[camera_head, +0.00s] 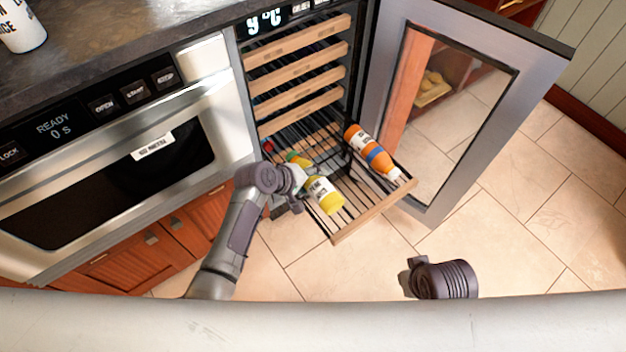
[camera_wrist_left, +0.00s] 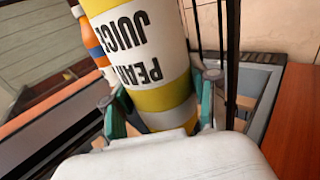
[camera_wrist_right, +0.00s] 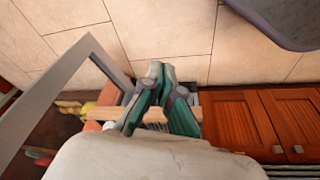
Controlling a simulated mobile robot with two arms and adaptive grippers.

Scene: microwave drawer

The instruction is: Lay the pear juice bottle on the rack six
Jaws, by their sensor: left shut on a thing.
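The pear juice bottle (camera_head: 326,196), white-labelled with yellow bands, is tilted or lying over the pulled-out wire rack (camera_head: 372,210) with the wooden front edge. My left gripper (camera_head: 303,182) is shut around it. In the left wrist view the pear juice bottle (camera_wrist_left: 148,50) sits between the green fingers of the left gripper (camera_wrist_left: 161,106), its label reading upside down. Whether it touches the rack wires cannot be told. My right gripper (camera_wrist_right: 161,72) is empty, its green fingertips together, low in front of the cooler; in the head view only its wrist part shows.
An orange bottle (camera_head: 371,152) with a blue band lies on the right side of the same rack. Closed wooden-fronted racks (camera_head: 300,70) are stacked above. The open glass door (camera_head: 455,110) stands on the right. A microwave drawer (camera_head: 110,170) is on the left. The tiled floor in front is clear.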

